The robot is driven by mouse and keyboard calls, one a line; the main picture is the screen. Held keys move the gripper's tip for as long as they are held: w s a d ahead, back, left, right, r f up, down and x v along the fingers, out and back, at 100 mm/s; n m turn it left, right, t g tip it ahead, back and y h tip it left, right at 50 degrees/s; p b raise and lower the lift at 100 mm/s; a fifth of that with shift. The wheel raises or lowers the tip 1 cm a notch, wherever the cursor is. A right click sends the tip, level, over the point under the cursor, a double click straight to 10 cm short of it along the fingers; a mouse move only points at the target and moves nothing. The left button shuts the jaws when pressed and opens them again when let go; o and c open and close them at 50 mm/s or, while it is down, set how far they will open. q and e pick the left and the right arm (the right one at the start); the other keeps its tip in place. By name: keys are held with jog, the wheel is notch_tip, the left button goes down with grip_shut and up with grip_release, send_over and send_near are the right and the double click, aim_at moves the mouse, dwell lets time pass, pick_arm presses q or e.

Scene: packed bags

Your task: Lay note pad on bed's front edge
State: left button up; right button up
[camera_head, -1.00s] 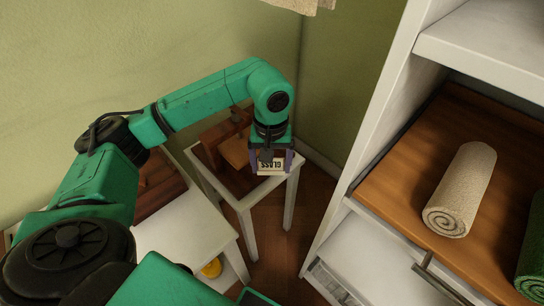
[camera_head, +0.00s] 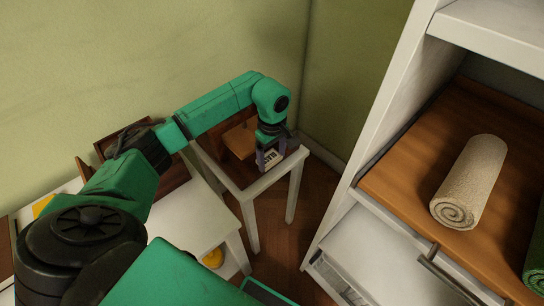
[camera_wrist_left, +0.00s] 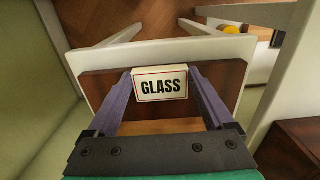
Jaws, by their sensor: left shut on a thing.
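My left gripper (camera_head: 270,160) is shut on a small white block (camera_wrist_left: 160,84) with a thin red border and the word "GLASS" in black. In the left wrist view the purple fingers (camera_wrist_left: 160,75) press it from both sides. It is over the small white table (camera_head: 285,179), in front of a brown wooden piece there; whether it touches anything below is hard to tell. I cannot tell whether this block is the note pad. No bed can be made out. My right gripper is not in view.
A wooden box-like piece (camera_head: 238,138) stands on the small table. A lower white table (camera_head: 190,222) is at left, with a yellow thing (camera_head: 213,258) below it. A white cabinet at right holds a rolled beige towel (camera_head: 470,180) and a green roll (camera_head: 537,255).

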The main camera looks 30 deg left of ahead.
aim_at(272, 161)
pick_arm(q)
jog(key=shift+f, duration=0.1)
jog(key=o, duration=1.2)
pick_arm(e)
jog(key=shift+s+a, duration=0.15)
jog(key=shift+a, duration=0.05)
pick_arm(q)
jog(key=shift+r, duration=0.4)
notch_tip(272, 161, up, 12)
jog(key=shift+f+p, duration=0.25)
jog(key=shift+p, duration=0.15)
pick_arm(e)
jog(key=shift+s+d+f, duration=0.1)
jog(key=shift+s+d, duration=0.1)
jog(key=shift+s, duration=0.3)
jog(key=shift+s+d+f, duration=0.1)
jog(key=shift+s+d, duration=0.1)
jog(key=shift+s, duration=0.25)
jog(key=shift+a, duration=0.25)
